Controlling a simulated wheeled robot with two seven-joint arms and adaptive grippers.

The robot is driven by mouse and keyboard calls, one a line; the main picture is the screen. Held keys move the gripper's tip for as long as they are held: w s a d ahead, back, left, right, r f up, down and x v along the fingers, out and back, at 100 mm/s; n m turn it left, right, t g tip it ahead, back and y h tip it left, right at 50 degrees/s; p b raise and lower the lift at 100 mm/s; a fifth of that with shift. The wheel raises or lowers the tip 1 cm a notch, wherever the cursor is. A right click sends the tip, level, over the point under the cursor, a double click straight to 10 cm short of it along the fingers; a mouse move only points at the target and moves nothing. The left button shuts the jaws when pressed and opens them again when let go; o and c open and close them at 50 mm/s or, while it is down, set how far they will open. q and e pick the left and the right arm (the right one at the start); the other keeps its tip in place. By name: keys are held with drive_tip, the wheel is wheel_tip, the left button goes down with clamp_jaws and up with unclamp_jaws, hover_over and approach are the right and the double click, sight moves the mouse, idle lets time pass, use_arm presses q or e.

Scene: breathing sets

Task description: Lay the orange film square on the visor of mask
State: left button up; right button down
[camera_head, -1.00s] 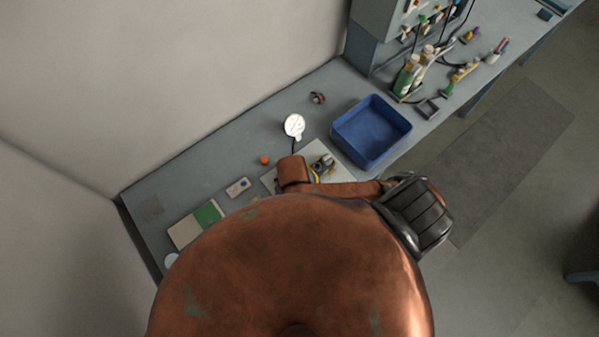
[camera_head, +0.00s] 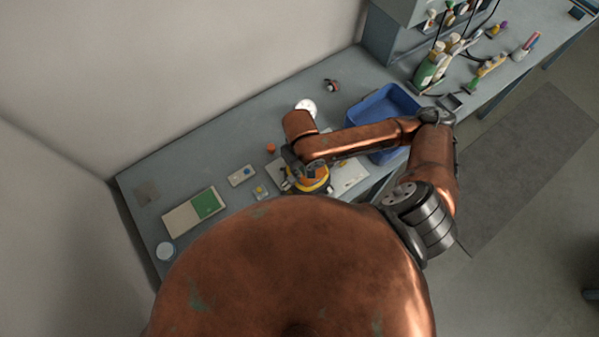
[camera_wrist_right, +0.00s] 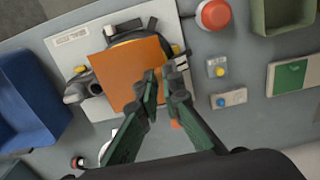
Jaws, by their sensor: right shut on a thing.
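In the right wrist view the orange film square (camera_wrist_right: 128,70) is pinched at its right edge by my right gripper (camera_wrist_right: 162,82), whose jaws are shut on it. The film hangs over the mask (camera_wrist_right: 143,28) and hides most of it; dark and yellow parts show around the film. I cannot tell whether film and visor touch. In the head view my right gripper (camera_head: 291,172) is beside the film (camera_head: 309,174), with the mask's yellow and dark edge (camera_head: 316,187) below. My left gripper is not in view.
The mask lies on a pale labelled board (camera_wrist_right: 72,40). A blue bin (camera_head: 372,110) stands to its right in the head view. Small blocks with a yellow button (camera_wrist_right: 219,71) and a blue button (camera_wrist_right: 221,102), and a red-topped item (camera_wrist_right: 213,14), are near the board.

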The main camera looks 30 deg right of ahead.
drive_tip(key=w+f, duration=0.1)
drive_tip(key=f, duration=0.1)
drive_tip(key=w+d+f, duration=0.1)
drive_tip(key=f, duration=0.1)
drive_tip(key=w+d+f, duration=0.1)
drive_tip(key=w, duration=0.1)
drive_tip(key=shift+w+d+f, duration=0.1)
drive_tip(key=shift+f, duration=1.9)
drive_tip(key=shift+f, duration=0.1)
drive_tip(key=c, duration=2.2)
unclamp_jaws()
drive_tip(key=shift+o, duration=0.5)
wheel_tip(320, 180, up, 12)
drive_tip(key=shift+r, duration=0.15)
